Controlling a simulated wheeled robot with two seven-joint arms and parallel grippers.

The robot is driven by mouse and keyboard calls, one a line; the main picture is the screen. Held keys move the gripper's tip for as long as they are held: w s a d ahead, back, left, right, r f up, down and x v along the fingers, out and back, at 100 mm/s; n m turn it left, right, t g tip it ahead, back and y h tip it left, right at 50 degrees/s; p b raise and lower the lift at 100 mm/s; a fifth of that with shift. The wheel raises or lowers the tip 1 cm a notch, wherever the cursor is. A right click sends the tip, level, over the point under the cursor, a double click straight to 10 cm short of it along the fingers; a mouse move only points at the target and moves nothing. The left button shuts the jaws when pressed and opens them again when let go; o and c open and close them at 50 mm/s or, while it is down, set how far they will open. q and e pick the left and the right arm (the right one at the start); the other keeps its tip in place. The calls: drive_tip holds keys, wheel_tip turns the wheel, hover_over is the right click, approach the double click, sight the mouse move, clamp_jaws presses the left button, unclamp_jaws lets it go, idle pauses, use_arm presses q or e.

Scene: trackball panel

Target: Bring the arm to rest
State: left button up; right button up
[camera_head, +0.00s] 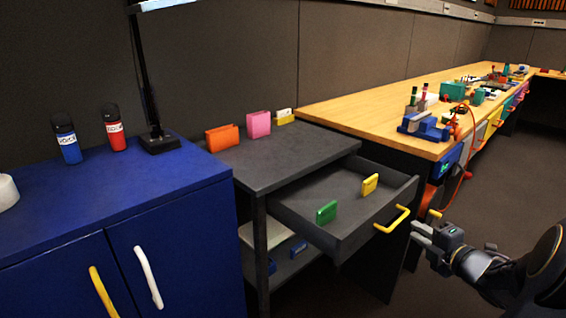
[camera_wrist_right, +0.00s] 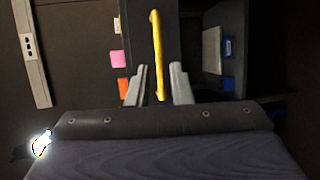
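My right gripper (camera_head: 420,234) is at the lower right of the head view, just right of the open drawer's yellow handle (camera_head: 392,219), with a small gap between them. In the right wrist view my right gripper (camera_wrist_right: 158,78) has its two grey fingers apart. The yellow handle (camera_wrist_right: 155,40) shows between and beyond them, and nothing is gripped. The grey drawer (camera_head: 345,234) is pulled out and holds a green block (camera_head: 326,212) and a yellow block (camera_head: 370,184). My left gripper is not in view.
A blue cabinet (camera_head: 110,205) with two spray cans and a lamp stands left. A cluttered wooden workbench (camera_head: 375,110) stands behind. Open floor lies at right.

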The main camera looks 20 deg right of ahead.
drive_tip(key=s+a+r+m+g+h, duration=0.25)
drive_tip(key=a+r+m+h, duration=0.35)
drive_tip(key=m, duration=0.7)
drive_tip(key=s+a+f+m+g+y, duration=0.45)
drive_tip(key=s+a, duration=0.25)
drive_tip(key=a, duration=0.5)
drive_tip(key=s+a+f+m+g+y, duration=0.4)
drive_tip(key=s+a, duration=0.4)
drive_tip(key=a, duration=0.5)
wheel_tip(320, 180, up, 29)
drive_tip(key=y+p, duration=0.1)
drive_tip(key=p, duration=2.8)
drive_tip(key=shift+s+a+r+n+t+p, duration=0.25)
drive_tip(key=shift+a+n+t+p, duration=0.1)
drive_tip(key=shift+a+n, duration=0.1)
